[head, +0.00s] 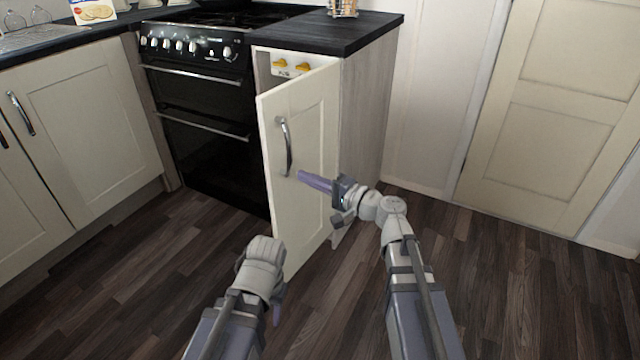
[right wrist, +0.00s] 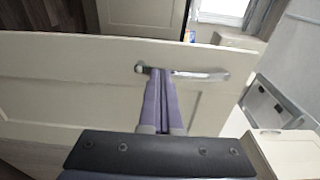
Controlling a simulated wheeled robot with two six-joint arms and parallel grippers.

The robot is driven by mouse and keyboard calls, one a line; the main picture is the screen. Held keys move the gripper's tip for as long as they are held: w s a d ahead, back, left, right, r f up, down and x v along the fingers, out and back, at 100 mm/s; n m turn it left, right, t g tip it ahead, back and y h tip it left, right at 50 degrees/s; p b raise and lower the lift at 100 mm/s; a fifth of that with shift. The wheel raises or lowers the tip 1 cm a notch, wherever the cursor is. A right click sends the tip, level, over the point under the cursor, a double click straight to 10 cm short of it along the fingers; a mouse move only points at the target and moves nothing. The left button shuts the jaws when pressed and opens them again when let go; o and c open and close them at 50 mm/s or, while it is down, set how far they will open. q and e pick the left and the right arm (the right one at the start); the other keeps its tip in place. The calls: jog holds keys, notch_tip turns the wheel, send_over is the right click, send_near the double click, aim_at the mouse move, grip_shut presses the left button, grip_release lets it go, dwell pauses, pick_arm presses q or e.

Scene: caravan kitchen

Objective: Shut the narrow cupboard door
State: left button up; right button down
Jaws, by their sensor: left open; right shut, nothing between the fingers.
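The narrow cupboard door (head: 309,115) is cream with a raised panel and stands open, swung out from the cupboard beside the oven. Its curved metal handle (head: 286,148) runs upright in the head view and crosswise in the right wrist view (right wrist: 205,75). My right gripper (head: 301,175) is shut and empty, its purple fingers in front of the door by the handle's lower end. In the right wrist view its fingertips (right wrist: 160,73) overlap the handle's left end; I cannot tell whether they touch. My left gripper (head: 276,314) is low, before the door's bottom, mostly hidden behind its own wrist.
A black oven (head: 205,120) stands left of the cupboard. The dark worktop (head: 340,30) carries a small rack. Cream units (head: 80,130) line the left; a large panelled door (head: 560,110) is at right. Wooden floor is clear.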

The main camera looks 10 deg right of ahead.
aim_at(275, 165)
jog(key=x, duration=0.7)
jog(key=shift+w+a, duration=0.15)
jog(key=shift+a, duration=0.1)
